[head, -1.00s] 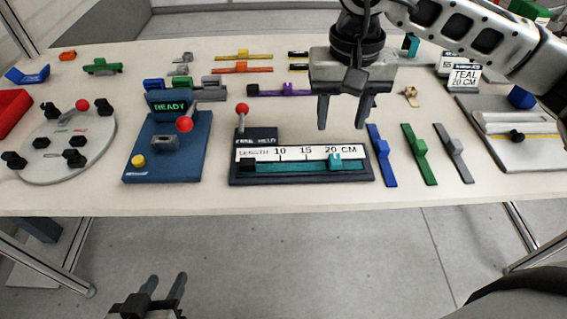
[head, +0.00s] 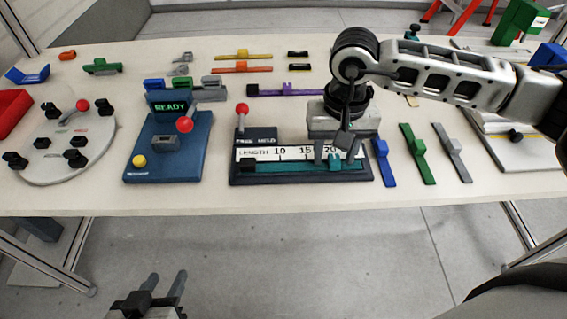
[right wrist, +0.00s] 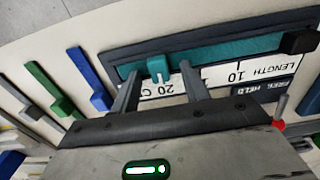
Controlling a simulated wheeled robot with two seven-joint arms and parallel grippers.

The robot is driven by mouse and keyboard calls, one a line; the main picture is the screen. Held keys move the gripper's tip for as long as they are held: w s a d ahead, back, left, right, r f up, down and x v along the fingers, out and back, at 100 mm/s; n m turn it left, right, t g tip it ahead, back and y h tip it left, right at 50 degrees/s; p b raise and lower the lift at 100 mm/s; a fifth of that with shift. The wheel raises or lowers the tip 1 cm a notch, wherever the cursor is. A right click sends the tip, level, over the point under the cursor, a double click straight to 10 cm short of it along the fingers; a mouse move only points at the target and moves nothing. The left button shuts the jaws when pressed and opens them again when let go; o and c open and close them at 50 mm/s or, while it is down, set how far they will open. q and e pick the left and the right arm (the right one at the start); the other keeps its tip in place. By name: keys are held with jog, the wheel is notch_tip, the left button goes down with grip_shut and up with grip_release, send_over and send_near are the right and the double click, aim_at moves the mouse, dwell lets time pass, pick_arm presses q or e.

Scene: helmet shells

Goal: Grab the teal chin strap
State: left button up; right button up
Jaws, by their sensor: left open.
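The teal chin strap (head: 285,167) lies flat along the slot of a dark length fixture (head: 240,178). Its raised teal buckle shows near the 20 mark. In the right wrist view the strap (right wrist: 205,52) runs across the top, its buckle lying between the finger lines, just beyond the tips. My right gripper (head: 335,163) is open and empty, low over the 20 cm end of the fixture. It also shows in the right wrist view (right wrist: 160,78); contact with the strap cannot be told. My left gripper (head: 163,284) is open and empty, below the table's front edge.
Blue (head: 382,163), green (head: 419,155) and grey (head: 452,153) straps lie right of the fixture. A red-knobbed lever (head: 242,109) stands at its left end. A blue READY station (head: 150,165) and a round plate (head: 70,165) stand further left.

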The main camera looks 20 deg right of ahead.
grip_shut()
jog(key=shift+r, duration=0.1)
